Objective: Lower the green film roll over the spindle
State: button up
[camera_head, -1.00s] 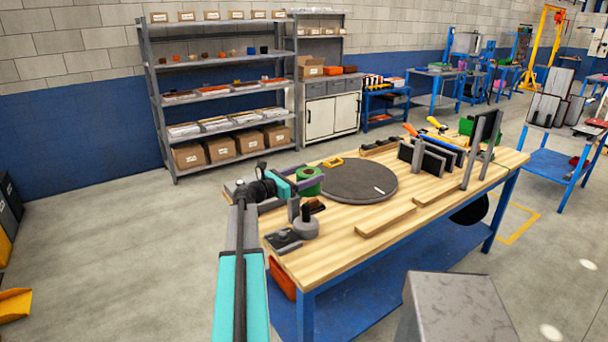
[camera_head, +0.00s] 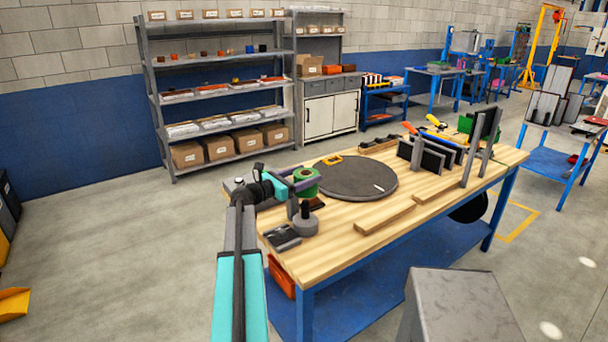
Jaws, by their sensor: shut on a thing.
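The green film roll (camera_head: 307,189) is held in my gripper (camera_head: 301,178) at the left end of the wooden workbench. The jaws are shut on the roll, which shows a pale core on top and looks raised a little above the bench. The spindle (camera_head: 306,209) is a dark upright post on a round grey base (camera_head: 305,225), near the bench's front left corner. In the picture the roll is just above and behind the post. The two look apart, but I cannot tell the exact gap or how well they line up.
A round dark turntable (camera_head: 356,180) lies right of the roll. A dark block (camera_head: 282,237) sits in front left of the spindle base. Wooden strips (camera_head: 385,217) lie along the front. Upright dark panels (camera_head: 428,158) and tools stand at the bench's right.

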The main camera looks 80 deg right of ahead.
aim_at(304, 201)
jog(key=shift+f+b, duration=2.05)
jog(key=shift+f, duration=2)
jog(key=o, duration=1.3)
jog(key=shift+f, duration=0.1)
jog(key=shift+a, duration=0.1)
jog(key=b+v, duration=0.2)
jog(key=v, duration=1.1)
jog(key=shift+w+a+b, duration=0.25)
jog(key=shift+b, duration=0.1)
